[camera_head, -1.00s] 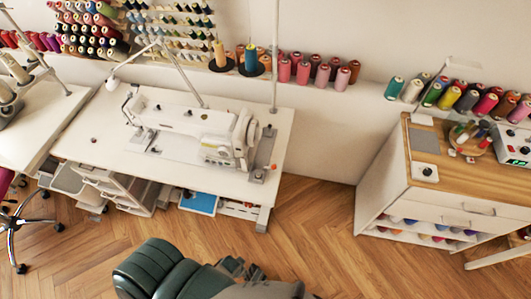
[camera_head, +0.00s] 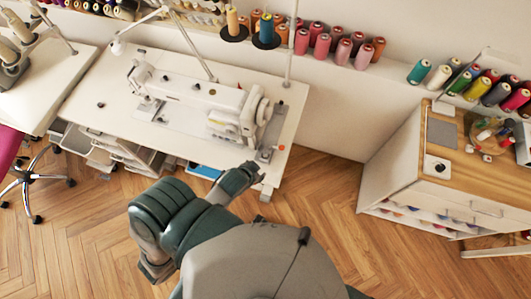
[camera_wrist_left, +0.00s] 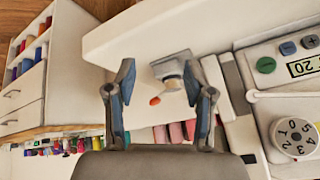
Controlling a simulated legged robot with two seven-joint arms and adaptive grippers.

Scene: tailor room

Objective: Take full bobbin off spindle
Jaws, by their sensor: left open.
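My left gripper (camera_head: 246,172) is by the front right corner of the sewing table (camera_head: 172,137). In the left wrist view my left gripper (camera_wrist_left: 157,76) is open and empty. Beyond its fingers, toward the right one, is the small metal winder (camera_wrist_left: 171,66) with an orange-red tip (camera_wrist_left: 155,101). In the head view the winder (camera_head: 266,153) is at the table's right end, beside the white sewing machine (camera_head: 222,108). The spindle and a full bobbin cannot be told apart at this size. My right gripper is not in view.
The sewing machine's dial (camera_wrist_left: 297,137) is close on the right in the left wrist view. A thread stand's pole (camera_head: 292,45) rises behind the table. A wooden-topped cabinet (camera_head: 447,166) stands right. Open floor (camera_head: 325,195) lies between.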

